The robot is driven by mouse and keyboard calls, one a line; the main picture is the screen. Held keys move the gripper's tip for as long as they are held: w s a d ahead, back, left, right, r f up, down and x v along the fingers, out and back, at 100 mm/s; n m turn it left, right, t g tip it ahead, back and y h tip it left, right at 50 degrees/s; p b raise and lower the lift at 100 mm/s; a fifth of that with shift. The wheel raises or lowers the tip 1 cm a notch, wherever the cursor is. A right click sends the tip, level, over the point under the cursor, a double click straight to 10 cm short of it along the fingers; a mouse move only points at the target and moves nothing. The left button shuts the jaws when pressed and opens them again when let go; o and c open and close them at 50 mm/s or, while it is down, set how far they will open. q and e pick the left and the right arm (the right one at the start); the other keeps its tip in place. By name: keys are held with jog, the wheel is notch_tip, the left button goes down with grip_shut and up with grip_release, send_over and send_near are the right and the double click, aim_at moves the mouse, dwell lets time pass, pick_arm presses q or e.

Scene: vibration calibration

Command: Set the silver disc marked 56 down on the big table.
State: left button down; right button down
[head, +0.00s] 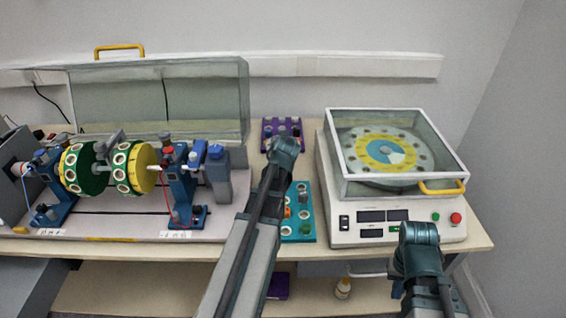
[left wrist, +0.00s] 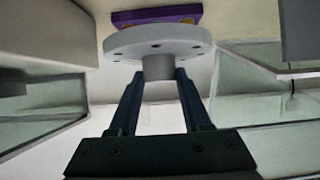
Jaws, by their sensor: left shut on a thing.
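A silver-grey disc (left wrist: 158,42) with small holes around its rim and a round hub shows in the left wrist view. My left gripper (left wrist: 160,78) is shut on its hub, and the disc is close to a purple rack (left wrist: 155,14). No number can be read on it. In the head view my left gripper (head: 285,150) is over the big table (head: 258,165), in front of the purple rack, and hides most or all of the disc. My right gripper (head: 419,236) is at the front of the white machine; its fingers cannot be made out.
The white machine (head: 340,232) with a clear lid (head: 405,135) stands on the right. A teal rack (head: 307,228) with several parts lies beside my left arm. A rig with green and yellow drums (head: 88,168) under a raised clear cover (head: 215,95) fills the left.

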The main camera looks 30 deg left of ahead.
pick_arm(q)
jog(key=shift+f+b, duration=5.1)
jog(key=shift+b, duration=0.05)
jog(key=shift+r, duration=0.15)
jog(key=shift+c, duration=1.8)
grip_release()
jog(key=shift+s+d+r+p, duration=0.15)
jog(key=shift+s+r+p, duration=0.15)
jog(key=shift+p, duration=0.1)
jog(key=p+v, duration=0.5)
jog(key=v, duration=0.6)
jog(key=shift+s+d, duration=0.1)
jog(key=shift+d, duration=0.05)
